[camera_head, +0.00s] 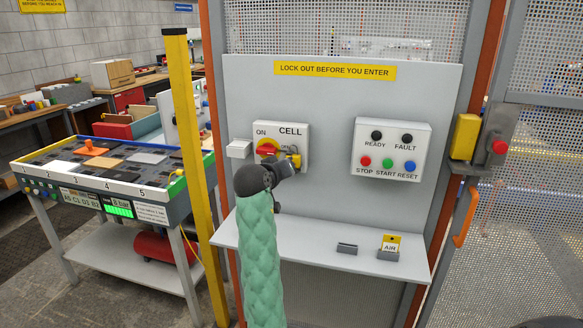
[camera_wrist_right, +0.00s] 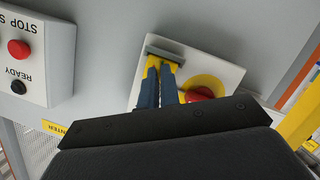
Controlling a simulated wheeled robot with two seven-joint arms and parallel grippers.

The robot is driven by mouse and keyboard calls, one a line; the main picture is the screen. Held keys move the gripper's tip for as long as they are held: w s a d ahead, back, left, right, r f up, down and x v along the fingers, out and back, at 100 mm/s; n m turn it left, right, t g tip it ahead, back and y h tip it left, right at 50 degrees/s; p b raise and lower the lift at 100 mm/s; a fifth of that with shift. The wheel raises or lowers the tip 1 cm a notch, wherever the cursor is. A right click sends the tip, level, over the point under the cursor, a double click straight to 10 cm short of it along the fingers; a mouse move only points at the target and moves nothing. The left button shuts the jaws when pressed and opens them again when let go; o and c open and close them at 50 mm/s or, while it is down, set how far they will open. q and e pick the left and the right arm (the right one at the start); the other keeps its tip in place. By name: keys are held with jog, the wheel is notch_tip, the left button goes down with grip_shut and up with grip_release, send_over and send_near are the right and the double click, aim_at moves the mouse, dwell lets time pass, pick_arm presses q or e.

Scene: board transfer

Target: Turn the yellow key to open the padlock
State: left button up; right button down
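My right gripper (camera_wrist_right: 160,72) is at the white CELL switch box (camera_head: 300,132), at the end of the green-sleeved arm. Its two blue fingers are close together in the right wrist view. Yellow parts (camera_wrist_right: 174,66) show at the fingertips, beside a grey bar (camera_wrist_right: 165,53). I cannot tell the yellow key from the padlock there, or whether the fingers grip either. In the head view a small yellow part (camera_head: 293,150) shows just above the gripper. A red knob (camera_head: 267,148) on a yellow disc (camera_wrist_right: 208,82) is beside the fingers. My left gripper is not in view.
A button box (camera_head: 394,152) is to the right on the grey panel (camera_head: 335,95). Below, a shelf (camera_head: 320,248) carries a dark holder (camera_head: 347,248) and a yellow AIR tag (camera_head: 391,245). A yellow post (camera_head: 187,150) stands left of the panel. A board table (camera_head: 100,175) is farther left.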

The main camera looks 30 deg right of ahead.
jog(key=m+y+b, duration=0.1)
jog(key=m, duration=0.1)
jog(key=shift+s+m+t, duration=0.1)
jog(key=shift+m+t, duration=0.2)
jog(key=shift+t, duration=0.1)
